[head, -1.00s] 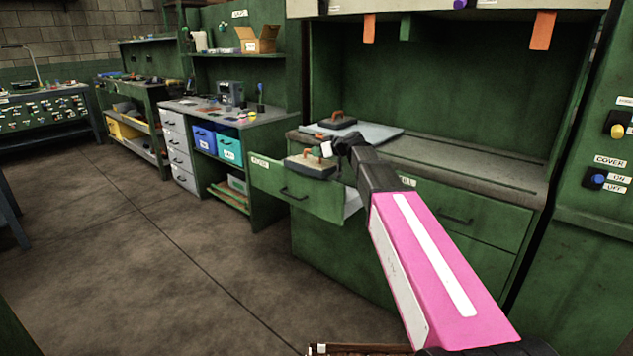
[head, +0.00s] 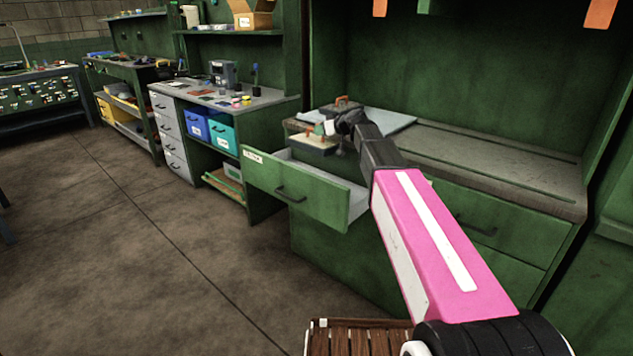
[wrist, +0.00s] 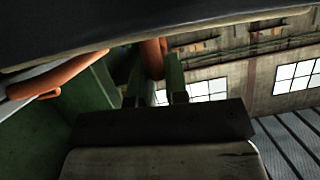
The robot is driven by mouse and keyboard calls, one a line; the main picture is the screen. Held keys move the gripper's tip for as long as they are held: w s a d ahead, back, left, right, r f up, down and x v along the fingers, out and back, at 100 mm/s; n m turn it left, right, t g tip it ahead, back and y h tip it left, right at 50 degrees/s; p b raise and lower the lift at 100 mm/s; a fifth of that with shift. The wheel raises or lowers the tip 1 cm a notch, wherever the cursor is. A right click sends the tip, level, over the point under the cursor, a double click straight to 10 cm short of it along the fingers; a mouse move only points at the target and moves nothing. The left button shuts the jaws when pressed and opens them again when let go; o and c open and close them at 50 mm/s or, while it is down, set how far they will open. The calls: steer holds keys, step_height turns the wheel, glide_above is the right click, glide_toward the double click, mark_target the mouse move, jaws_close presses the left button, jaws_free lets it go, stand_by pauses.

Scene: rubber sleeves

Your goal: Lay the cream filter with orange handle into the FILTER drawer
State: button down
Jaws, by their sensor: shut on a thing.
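The cream filter with orange handle (head: 314,145) hangs from my gripper (head: 330,127) in the head view, its dark top showing. My gripper is shut on its handle. In the wrist view the orange handle (wrist: 152,58) sits between the two fingers (wrist: 158,80), and the filter's dark body (wrist: 150,30) fills the top. The drawer (head: 285,190) stands pulled out of the green cabinet, with a small label hard to read at its left. The filter appears above the drawer's back, near the counter edge; the exact gap is unclear. My arm hides part of the drawer's right side.
A slatted wooden piece (head: 355,340) stands at the bottom. Blue bin (head: 196,126) and teal bin (head: 222,133) sit under the left bench. The floor left is open.

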mark_target(321, 146)
steer(key=shift+s+f, duration=0.2)
steer(key=shift+f, duration=0.25)
step_height(321, 146, down, 5)
steer(key=shift+f, duration=0.15)
steer(key=shift+s+d+f, duration=0.1)
steer(key=shift+s+f, duration=0.1)
steer(key=shift+f, duration=5)
steer(key=c, duration=1.1)
jaws_free()
steer(key=shift+f, duration=0.1)
